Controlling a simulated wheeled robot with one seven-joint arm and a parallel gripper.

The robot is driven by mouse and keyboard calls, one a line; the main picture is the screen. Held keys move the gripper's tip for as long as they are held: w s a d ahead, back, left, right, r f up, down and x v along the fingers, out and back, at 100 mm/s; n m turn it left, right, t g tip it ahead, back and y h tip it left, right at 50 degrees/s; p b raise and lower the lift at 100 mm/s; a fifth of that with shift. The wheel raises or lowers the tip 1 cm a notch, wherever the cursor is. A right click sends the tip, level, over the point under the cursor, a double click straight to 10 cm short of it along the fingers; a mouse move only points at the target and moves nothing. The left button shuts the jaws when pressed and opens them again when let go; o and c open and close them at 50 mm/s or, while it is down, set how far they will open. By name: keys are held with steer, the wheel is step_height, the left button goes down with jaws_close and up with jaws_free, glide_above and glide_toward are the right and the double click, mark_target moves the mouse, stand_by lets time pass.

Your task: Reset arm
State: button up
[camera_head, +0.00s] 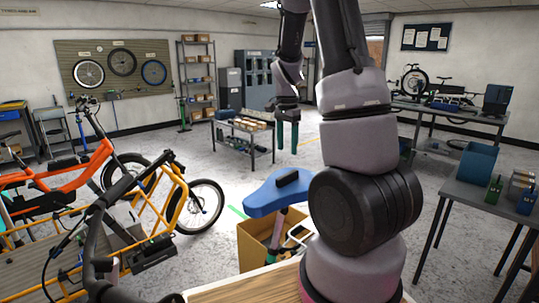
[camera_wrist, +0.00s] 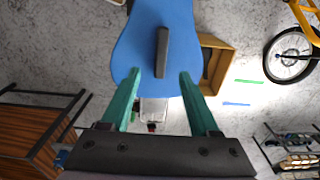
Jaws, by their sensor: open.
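My gripper (camera_head: 287,136) hangs from my raised arm near the middle of the head view, pointing down. Its two green fingers are apart with nothing between them. In the wrist view my gripper (camera_wrist: 158,76) also shows open, with the fingers framing the near end of a blue saddle-shaped piece. This blue piece (camera_head: 262,198) has a dark bar (camera_head: 288,178) on top and sits over a cardboard box (camera_head: 252,245) in the head view. My gripper is above and apart from it. My arm hides part of the room behind it.
An orange cargo bike (camera_head: 75,172) and a yellow-framed one (camera_head: 180,205) stand at left. A low table (camera_head: 243,130) with parts is behind. Workbenches are at right, one with a blue bin (camera_head: 476,160). A wooden surface (camera_head: 245,290) is in front. Grey floor is clear mid-room.

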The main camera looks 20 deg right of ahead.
steer(key=s+a+r+n+t+y, duration=0.1)
steer(key=s+a+r+n+t, duration=0.2)
steer(key=s+r, duration=0.7)
steer(key=s+a+r+n+t+y, duration=0.1)
steer(key=s+a+r+n+t, duration=0.3)
steer(key=s+a+r+n, duration=0.3)
steer(key=s+a+r, duration=0.2)
steer(key=a+r, duration=0.1)
steer(key=shift+s+a+r, duration=0.15)
steer(key=shift+s+r, duration=0.05)
steer(key=shift+s, duration=0.15)
